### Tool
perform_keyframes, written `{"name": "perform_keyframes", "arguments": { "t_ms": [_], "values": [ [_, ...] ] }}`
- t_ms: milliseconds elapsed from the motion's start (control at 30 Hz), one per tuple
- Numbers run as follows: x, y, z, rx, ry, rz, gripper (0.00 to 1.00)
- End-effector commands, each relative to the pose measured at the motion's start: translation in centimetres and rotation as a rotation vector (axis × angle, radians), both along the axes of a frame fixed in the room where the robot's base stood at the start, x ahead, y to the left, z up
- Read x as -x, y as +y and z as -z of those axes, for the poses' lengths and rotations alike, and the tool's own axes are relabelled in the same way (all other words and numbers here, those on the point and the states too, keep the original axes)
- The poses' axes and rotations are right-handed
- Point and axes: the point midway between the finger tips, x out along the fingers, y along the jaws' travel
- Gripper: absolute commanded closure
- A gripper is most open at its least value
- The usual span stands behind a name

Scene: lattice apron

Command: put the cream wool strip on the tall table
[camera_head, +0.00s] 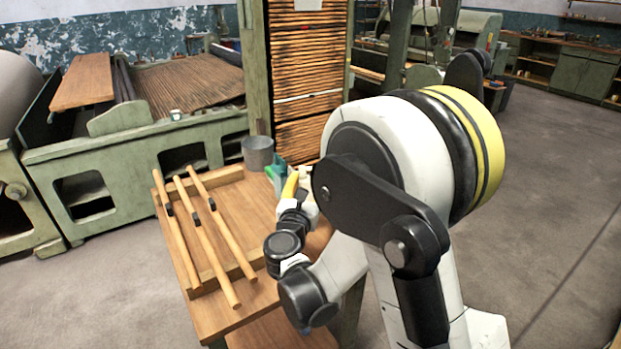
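A wooden-topped table (237,205) stands in front of me; I cannot tell whether it is the tall table. A small cream piece (306,174) shows at its far right, beside a curved yellow piece (291,185) and teal and green pieces (278,170). I cannot tell whether the cream piece is the wool strip. My arm reaches over the right part of the table. The end of my arm, with my gripper (301,203), is close to these pieces. Its fingers are not clear, and my arm hides much of that area.
Several wooden rods (207,235) with black clips lie across the table's left part. A grey metal pot (258,153) stands at its back edge. A green-framed rack (303,75) rises behind the table. Floor is open at right.

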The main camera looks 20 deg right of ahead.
Motion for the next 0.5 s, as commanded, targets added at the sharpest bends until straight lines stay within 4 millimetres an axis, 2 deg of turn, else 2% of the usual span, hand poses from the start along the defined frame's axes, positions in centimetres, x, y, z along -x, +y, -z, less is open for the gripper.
{"name": "perform_keyframes", "arguments": {
  "t_ms": [100,500],
  "values": [
    [0.0,0.0,1.6,0.0,0.0,0.0,0.69],
    [0.0,0.0,4.3,0.0,0.0,0.0,0.69]
  ]
}}
